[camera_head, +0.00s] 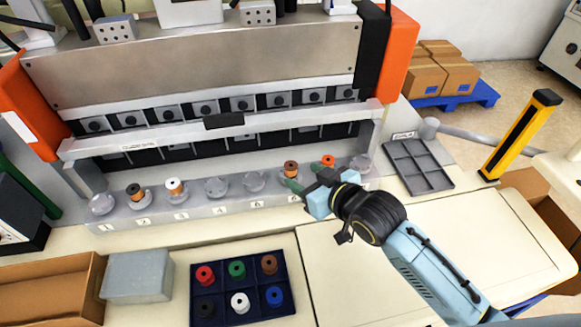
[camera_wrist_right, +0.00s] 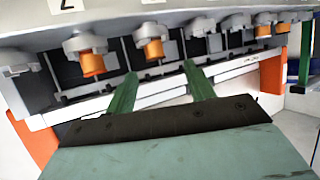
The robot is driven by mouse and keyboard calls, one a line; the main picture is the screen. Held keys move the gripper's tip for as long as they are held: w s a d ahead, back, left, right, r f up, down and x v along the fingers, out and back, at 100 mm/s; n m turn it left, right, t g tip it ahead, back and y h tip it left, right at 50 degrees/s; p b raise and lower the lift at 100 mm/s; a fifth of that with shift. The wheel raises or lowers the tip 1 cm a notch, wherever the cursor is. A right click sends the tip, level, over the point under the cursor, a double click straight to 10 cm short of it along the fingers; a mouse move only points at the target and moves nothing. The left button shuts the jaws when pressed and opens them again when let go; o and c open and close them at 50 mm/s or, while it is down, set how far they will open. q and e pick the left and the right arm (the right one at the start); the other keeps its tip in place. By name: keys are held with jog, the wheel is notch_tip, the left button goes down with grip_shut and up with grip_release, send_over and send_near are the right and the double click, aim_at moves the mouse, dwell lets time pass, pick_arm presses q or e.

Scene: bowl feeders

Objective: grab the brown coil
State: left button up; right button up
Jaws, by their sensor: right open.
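A brown coil (camera_head: 290,167) stands on a grey holder in the feeder row. In the wrist view, a coil that looks like it, orange-brown (camera_wrist_right: 153,49), appears between and beyond the two green fingertips. My right gripper (camera_head: 308,173) is open and empty at the row. Its fingers (camera_wrist_right: 162,72) point toward the holders, and I cannot tell whether they touch the coil. Another brown coil (camera_head: 269,263) sits in the back right compartment of the dark blue tray (camera_head: 241,320). My left gripper is not in view.
An orange coil (camera_head: 328,159) stands right of the brown one, close to a fingertip. A white-and-orange coil (camera_head: 175,187) and a dark one (camera_head: 135,190) stand further left. A grey compartment tray (camera_head: 417,166) is empty. A grey box (camera_head: 137,276) is at the front left.

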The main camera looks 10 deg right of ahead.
aim_at(294, 168)
jog(key=shift+w+a+f, duration=0.1)
jog(key=shift+w, duration=0.1)
jog(key=shift+w+a+f, duration=0.1)
jog(key=shift+w+f, duration=0.05)
jog(key=shift+w, duration=0.35)
jog(key=x, duration=0.3)
jog(key=shift+w+f, duration=0.1)
jog(key=shift+w, duration=0.2)
jog(key=shift+w+f+p, duration=0.1)
jog(key=shift+w+p, duration=0.1)
jog(key=shift+p, duration=0.1)
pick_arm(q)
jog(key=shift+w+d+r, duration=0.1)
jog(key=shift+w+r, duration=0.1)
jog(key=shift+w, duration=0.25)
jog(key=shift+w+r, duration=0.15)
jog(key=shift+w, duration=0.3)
pick_arm(e)
jog(key=c, duration=1)
